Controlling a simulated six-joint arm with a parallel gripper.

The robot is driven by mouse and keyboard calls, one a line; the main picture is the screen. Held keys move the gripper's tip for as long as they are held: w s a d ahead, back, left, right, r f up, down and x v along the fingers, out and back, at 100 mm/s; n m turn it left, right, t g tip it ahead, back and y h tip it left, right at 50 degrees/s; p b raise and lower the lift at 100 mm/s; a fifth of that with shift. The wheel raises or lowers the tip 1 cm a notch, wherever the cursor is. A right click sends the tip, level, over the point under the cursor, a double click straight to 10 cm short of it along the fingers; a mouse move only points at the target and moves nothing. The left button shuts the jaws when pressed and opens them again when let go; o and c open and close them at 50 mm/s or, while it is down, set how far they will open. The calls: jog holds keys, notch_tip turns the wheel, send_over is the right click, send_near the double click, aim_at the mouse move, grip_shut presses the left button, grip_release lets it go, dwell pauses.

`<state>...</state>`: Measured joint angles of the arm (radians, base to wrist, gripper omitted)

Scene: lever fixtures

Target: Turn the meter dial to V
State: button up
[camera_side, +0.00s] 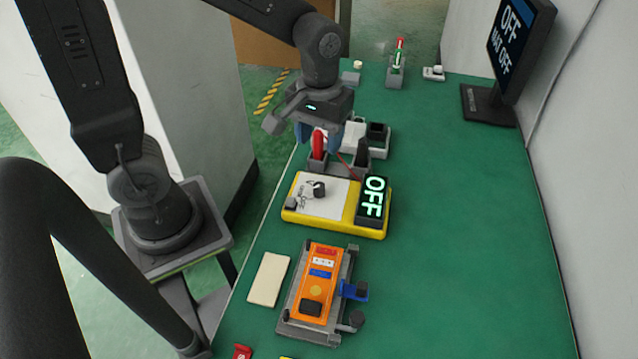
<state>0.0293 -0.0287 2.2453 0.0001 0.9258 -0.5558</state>
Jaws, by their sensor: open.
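The yellow meter (336,222) lies on the green table with a white face and a dark display (371,201) that reads OFF. Its black dial knob (319,188) sits on the white face; the small lettering around it is too small to read. My gripper (318,146) is open behind the meter, above a grey holder with a red probe handle (318,145) by its fingers. I cannot tell whether the fingers touch the handle. The far finger is partly hidden.
An orange device in a grey fixture (317,293) and a beige block (268,279) lie in front. A grey holder (331,167) and white box (377,151) stand behind the meter. A monitor (512,50) stands back right. The table's right side is clear.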

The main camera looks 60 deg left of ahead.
aim_at(319, 186)
notch_tip(319, 186, down, 13)
jog(key=shift+r, duration=0.2)
dwell(0.3)
jog(key=c, duration=0.9)
